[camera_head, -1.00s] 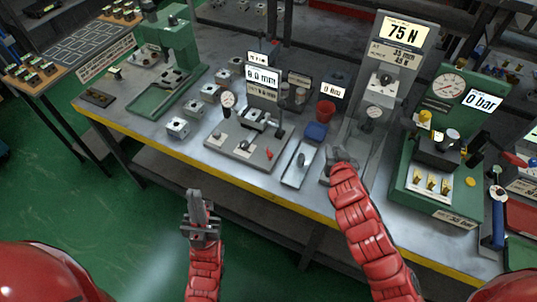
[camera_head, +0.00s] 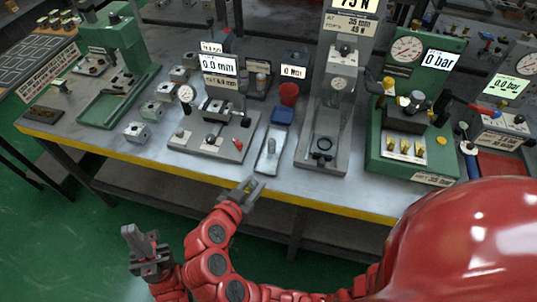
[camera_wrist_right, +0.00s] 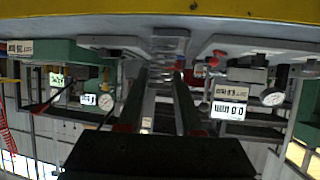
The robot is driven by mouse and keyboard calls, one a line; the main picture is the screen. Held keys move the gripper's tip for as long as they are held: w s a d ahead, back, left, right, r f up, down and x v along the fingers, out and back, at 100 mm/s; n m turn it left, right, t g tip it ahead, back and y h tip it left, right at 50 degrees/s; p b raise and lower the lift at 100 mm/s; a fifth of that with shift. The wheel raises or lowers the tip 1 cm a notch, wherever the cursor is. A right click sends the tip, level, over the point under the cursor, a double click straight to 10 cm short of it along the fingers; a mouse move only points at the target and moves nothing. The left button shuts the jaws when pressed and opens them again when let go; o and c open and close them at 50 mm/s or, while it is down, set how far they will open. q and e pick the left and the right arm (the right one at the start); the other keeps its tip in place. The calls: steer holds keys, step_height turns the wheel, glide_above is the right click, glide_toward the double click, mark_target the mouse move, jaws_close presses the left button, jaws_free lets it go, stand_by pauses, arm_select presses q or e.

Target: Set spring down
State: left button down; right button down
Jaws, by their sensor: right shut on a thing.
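My right gripper (camera_head: 247,186) is at the bench's front edge, in front of the narrow tray (camera_head: 262,162). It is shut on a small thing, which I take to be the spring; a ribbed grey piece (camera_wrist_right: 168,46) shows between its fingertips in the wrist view. The spring is too small to make out clearly in the head view. The tray holds a small grey upright piece (camera_head: 271,145). The spring tester (camera_head: 338,110) stands right of the tray, with a dark ring (camera_head: 323,144) on its base. My left gripper (camera_head: 132,236) is in front of the bench, fingers together and empty.
A gauge stand (camera_head: 205,140) is left of the tray. A green pressure rig (camera_head: 400,150) is on the right. Metal blocks (camera_head: 137,132) lie left. A strip of bench front is clear.

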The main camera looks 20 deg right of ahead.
steer(key=w+d+p, duration=0.1)
steer(key=w+d, duration=0.1)
steer(key=w, duration=0.1)
steer(key=w+d+p, duration=0.1)
steer(key=w+d, duration=0.1)
steer(key=w, duration=0.1)
steer(key=w+d+f+p, duration=0.1)
steer(key=w+d, duration=0.2)
steer(key=w, duration=0.1)
steer(key=f+p, duration=0.2)
steer(key=f, duration=0.1)
steer(key=shift+w+d, duration=0.2)
steer(key=shift+w, duration=0.1)
steer(key=shift+f, duration=0.35)
steer(key=shift+f+b, duration=0.2)
steer(key=shift+b, duration=0.15)
steer(key=c, duration=0.6)
jaws_free()
steer(key=shift+r, duration=0.1)
steer(key=shift+o, duration=0.2)
